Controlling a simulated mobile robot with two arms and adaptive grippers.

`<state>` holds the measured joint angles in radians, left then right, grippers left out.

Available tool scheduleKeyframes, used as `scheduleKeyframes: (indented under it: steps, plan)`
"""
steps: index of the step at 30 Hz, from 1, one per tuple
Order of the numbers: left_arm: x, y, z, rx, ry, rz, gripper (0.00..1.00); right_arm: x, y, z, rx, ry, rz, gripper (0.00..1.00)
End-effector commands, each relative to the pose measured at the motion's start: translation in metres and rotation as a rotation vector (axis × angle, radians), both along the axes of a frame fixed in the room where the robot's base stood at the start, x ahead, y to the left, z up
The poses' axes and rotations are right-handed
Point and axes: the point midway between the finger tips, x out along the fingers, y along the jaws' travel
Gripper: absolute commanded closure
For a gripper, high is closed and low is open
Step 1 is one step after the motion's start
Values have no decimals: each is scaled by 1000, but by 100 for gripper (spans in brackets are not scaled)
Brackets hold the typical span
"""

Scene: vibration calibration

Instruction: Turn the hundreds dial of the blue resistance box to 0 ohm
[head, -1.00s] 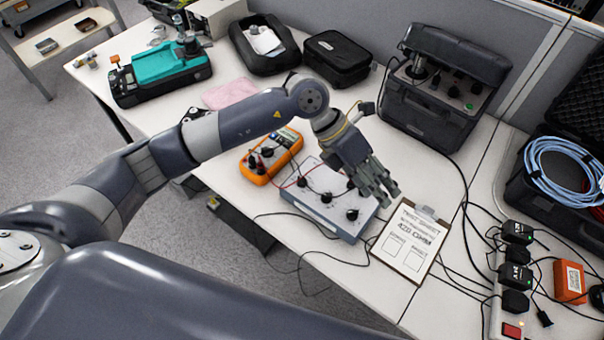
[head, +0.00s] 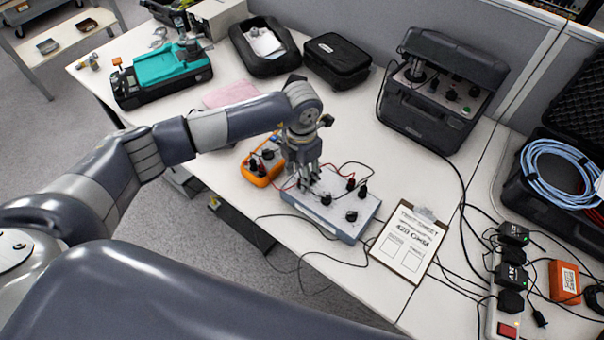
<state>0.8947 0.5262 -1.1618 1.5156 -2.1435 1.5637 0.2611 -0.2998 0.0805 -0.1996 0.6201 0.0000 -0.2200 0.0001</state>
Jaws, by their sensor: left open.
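The resistance box (head: 338,232) sits on the white table, a low box with a pale top and a blue-grey front edge. Black knobs and plugs show on its top, including a dial knob (head: 351,216) near the front right and another knob (head: 326,199) beside my fingers. My left gripper (head: 309,188) is open, pointing down over the left part of the box. Its fingers hide part of that area, and I cannot tell whether they touch a knob. The dial markings are too small to read. My right gripper is not in view.
An orange multimeter (head: 258,168) with leads stands just left of the box. A clipboard (head: 408,240) lies to its right. A black case with a panel (head: 440,90) stands behind. Loose cables run over the table's front edge and around the power strip (head: 507,300).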

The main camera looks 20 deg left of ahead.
Motion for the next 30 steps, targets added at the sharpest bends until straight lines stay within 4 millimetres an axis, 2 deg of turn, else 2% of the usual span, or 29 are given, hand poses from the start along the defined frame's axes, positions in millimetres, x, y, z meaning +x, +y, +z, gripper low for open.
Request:
scheduleKeyframes:
  steps: [6,15,17,21,30]
  plan:
    - [0,0,-20,-1,1,-1,57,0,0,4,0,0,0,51]
    - [0,0,-23,-1,0,-1,57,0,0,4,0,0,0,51]
    - [0,-1,-23,-1,0,-1,68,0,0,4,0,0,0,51]
    - [0,-1,-23,-1,0,-1,100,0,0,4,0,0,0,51]
    - [0,-1,-23,-1,0,12,100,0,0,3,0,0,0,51]
